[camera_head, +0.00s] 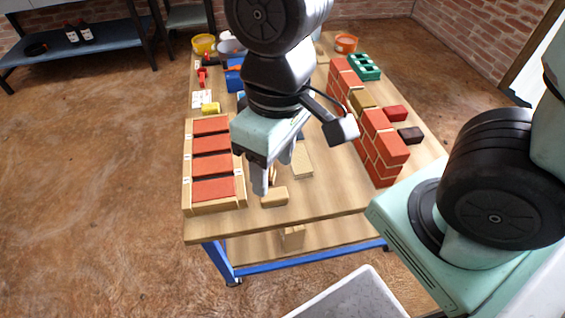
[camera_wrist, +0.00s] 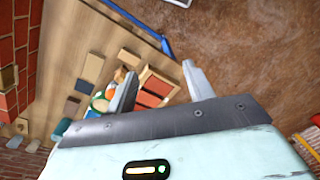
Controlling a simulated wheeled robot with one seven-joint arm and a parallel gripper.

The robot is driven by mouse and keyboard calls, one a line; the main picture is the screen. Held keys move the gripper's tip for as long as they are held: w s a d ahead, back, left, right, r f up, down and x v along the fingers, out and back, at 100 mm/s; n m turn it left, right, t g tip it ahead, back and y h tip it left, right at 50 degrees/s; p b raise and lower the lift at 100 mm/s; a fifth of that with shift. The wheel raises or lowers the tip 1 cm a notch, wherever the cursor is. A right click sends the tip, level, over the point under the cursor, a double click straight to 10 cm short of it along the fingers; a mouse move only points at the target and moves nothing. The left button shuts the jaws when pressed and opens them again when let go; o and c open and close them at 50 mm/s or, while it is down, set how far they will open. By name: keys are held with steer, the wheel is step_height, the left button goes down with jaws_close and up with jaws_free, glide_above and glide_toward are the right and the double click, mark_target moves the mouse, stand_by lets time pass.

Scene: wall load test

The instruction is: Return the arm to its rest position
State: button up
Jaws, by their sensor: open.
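My gripper (camera_head: 268,180) hangs above the near middle of the wooden workbench (camera_head: 320,204), with its fingers pointing down. In the wrist view my gripper (camera_wrist: 160,88) has its two fingers spread well apart, with nothing held between them. My arm reaches in from the right and bends over the bench. Part of the bench behind the arm is hidden in the head view.
A wooden tray (camera_head: 186,197) with red bricks lies left of my gripper. A brick wall (camera_head: 378,137) stands to its right. Wooden blocks (camera_head: 274,197) lie below. A white bin (camera_head: 352,298) stands in front. A blue shelf (camera_head: 80,48) stands back left; floor is free on the left.

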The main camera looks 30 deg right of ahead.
steer(key=shift+s+d+r+n, duration=0.15)
steer(key=shift+s+n, duration=0.3)
steer(key=shift+s, duration=0.05)
steer(key=shift+s+d+r+n, duration=0.1)
steer(key=shift+s+r+n, duration=0.05)
steer(key=shift+s+n, duration=0.3)
step_height(320, 180, up, 11)
steer(key=p, duration=1.1)
